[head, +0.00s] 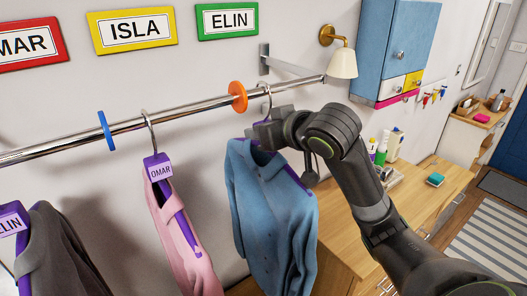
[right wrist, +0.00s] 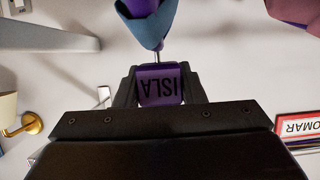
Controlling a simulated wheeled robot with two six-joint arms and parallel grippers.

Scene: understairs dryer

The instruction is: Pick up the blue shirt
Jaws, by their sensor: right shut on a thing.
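The blue shirt (head: 272,210) hangs on a purple hanger from the metal rail (head: 190,110), at the rail's right end. My right gripper (head: 262,132) is at the top of that hanger, just under its hook. In the right wrist view the gripper (right wrist: 160,88) is shut on the hanger's purple tag (right wrist: 160,84), which reads ISLA upside down. Part of the blue shirt's collar (right wrist: 142,28) shows beyond the tag. My left gripper is not in view.
A pink shirt (head: 180,235) tagged OMAR and a dark garment (head: 60,255) tagged ELIN hang to the left. Orange (head: 238,96) and blue (head: 105,130) discs divide the rail. A wall lamp (head: 341,62) and blue cabinet (head: 392,45) are at right, above a wooden counter (head: 425,195).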

